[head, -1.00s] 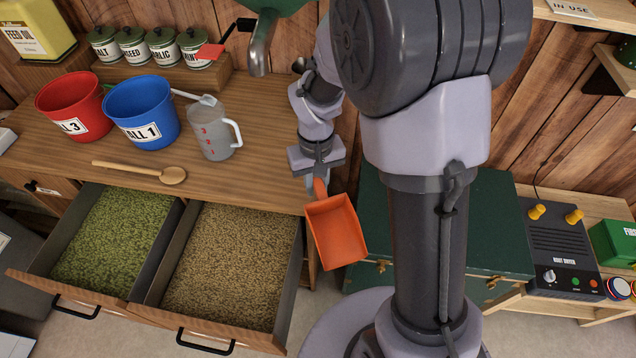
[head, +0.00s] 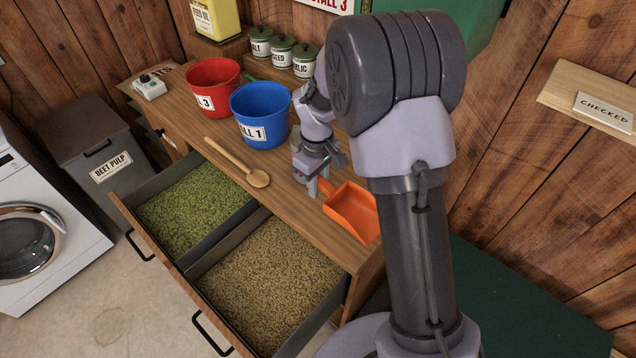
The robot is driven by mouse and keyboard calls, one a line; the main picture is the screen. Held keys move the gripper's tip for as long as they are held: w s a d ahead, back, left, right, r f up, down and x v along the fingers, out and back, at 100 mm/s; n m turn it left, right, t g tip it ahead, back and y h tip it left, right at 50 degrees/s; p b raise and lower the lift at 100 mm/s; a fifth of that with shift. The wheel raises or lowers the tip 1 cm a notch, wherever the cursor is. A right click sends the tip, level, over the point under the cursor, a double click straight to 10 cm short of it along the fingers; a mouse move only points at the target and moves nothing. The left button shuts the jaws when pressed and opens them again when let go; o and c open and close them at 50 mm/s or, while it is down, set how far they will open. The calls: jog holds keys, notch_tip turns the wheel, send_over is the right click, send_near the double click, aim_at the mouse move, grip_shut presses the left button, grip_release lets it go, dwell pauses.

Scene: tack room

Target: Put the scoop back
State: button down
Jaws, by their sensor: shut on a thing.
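An orange scoop (head: 354,211) is at the right end of the wooden counter (head: 293,219). My gripper (head: 319,187) is shut on its handle, and the empty-looking pan points to the lower right. I cannot tell whether the pan touches the counter or hangs just above it. The scoop is outside both.
A wooden spoon (head: 236,163) lies along the counter's front. A red bucket (head: 212,88) and a blue bucket (head: 260,115) stand behind it. Lidded canisters (head: 282,52) line the back. A beet pulp bin (head: 105,150) and a washer (head: 38,235) stand at the left.

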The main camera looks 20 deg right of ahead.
notch_tip(320, 180, down, 9)
jog(key=b, duration=0.6)
jog(key=shift+r, duration=0.1)
jog(key=c, duration=1.2)
grip_release()
jog(key=shift+r, duration=0.15)
notch_tip(320, 180, up, 17)
jog(key=p, duration=0.6)
jog(key=shift+r+p, duration=0.1)
jog(key=shift+p, duration=0.25)
jog(key=shift+w, duration=0.1)
notch_tip(320, 180, up, 8)
jog(key=p, duration=0.8)
send_over(318, 212)
jog(key=shift+a, duration=0.1)
